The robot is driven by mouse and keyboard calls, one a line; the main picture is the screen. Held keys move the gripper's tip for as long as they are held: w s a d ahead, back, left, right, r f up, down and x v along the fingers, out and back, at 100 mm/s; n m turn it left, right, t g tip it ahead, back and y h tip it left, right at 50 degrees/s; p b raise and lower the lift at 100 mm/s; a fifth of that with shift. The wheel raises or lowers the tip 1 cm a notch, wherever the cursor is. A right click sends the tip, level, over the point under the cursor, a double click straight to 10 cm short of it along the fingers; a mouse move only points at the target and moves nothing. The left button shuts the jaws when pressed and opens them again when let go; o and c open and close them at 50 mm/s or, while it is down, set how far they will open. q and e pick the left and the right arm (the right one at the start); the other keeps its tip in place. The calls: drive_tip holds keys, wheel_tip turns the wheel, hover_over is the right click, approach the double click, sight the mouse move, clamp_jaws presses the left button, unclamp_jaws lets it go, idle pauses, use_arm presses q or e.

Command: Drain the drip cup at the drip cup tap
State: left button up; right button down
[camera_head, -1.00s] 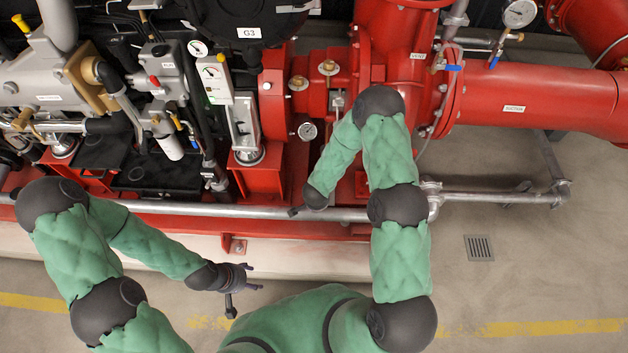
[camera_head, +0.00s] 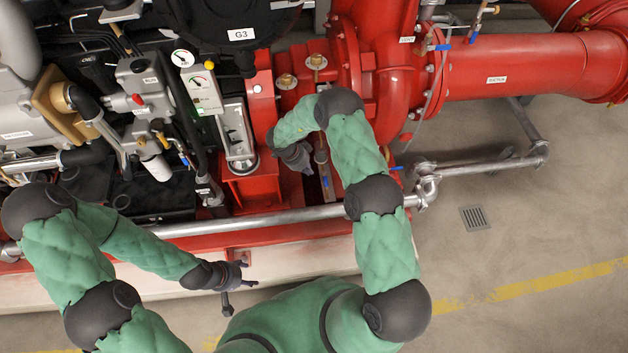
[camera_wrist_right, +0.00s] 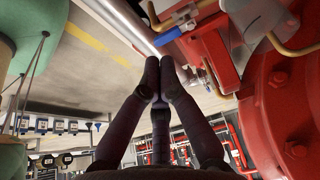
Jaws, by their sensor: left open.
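My right gripper (camera_head: 303,166) is above the red pump base, beside the red pedestal under the coupling housing. In the right wrist view its dark fingertips (camera_wrist_right: 161,66) are together with nothing visible between them. Just beyond the tips is a blue lever handle (camera_wrist_right: 168,36), apart from them in the picture; I cannot tell whether this is the drip cup tap. A small blue handle (camera_head: 396,168) shows right of the right forearm in the head view. The drip cup cannot be made out for certain. My left gripper (camera_head: 250,274) is open and empty in front of the base.
A steel pipe (camera_head: 270,219) runs along the front of the red base. Red pump casing and the suction pipe (camera_head: 500,70) stand at the back right. Brass pipes (camera_wrist_right: 205,75) lie close right of the right fingers. The floor around the drain grate (camera_head: 474,218) is clear.

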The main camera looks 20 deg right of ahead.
sight(325, 179)
drive_tip(key=shift+w+a, duration=0.1)
drive_tip(key=shift+a, duration=0.15)
drive_tip(key=b+x, duration=0.4)
drive_tip(key=x, duration=0.6)
idle(0.3)
idle(0.4)
drive_tip(key=shift+s+p, duration=0.2)
drive_tip(key=shift+p, duration=0.15)
